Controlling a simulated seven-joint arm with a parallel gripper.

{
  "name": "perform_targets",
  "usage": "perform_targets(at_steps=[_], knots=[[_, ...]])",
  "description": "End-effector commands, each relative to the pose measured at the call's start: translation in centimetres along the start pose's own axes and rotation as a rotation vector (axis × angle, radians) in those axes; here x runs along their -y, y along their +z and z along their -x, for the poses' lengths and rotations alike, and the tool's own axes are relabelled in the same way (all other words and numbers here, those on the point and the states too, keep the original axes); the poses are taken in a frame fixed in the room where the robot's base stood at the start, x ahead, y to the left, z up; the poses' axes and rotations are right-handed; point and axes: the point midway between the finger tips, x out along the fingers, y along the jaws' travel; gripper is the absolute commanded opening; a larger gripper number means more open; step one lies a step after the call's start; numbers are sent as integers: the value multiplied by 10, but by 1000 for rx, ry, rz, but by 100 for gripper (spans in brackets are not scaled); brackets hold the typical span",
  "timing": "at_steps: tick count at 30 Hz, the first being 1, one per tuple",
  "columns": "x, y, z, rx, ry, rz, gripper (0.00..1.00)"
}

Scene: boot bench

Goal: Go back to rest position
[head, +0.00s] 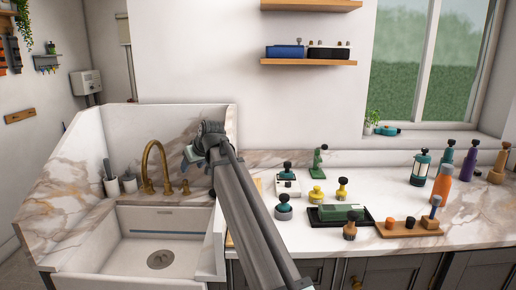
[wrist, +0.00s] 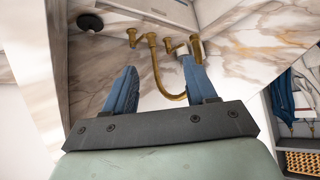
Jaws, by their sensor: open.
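My gripper (head: 190,157) is at the end of my raised arm in the head view, in front of the marble backsplash, to the right of the brass faucet (head: 152,165). In the wrist view my gripper (wrist: 163,75) has its two blue fingers spread apart, with nothing held between them. The brass faucet (wrist: 158,70) shows beyond the fingers in that view. I cannot tell how far it is from the fingertips.
The white sink (head: 120,262) lies below left. A counter on the right holds a black tray (head: 325,222), a wooden board (head: 392,232), an orange bottle (head: 441,186), a lantern (head: 420,168) and several small items. Wall shelves (head: 308,62) hang above. The air around my gripper looks clear.

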Motion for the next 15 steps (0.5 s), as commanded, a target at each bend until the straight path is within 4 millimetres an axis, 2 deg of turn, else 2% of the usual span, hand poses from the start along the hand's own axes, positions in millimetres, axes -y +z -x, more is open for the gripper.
perform_targets(at_steps=[1,6,11,15], knots=[[24,14,-20,-12,-34,-10,56],[97,46,-80,-71,-144,-70,56],[165,82,-126,-115,-242,-147,56],[221,118,-158,-144,-319,-225,56]])
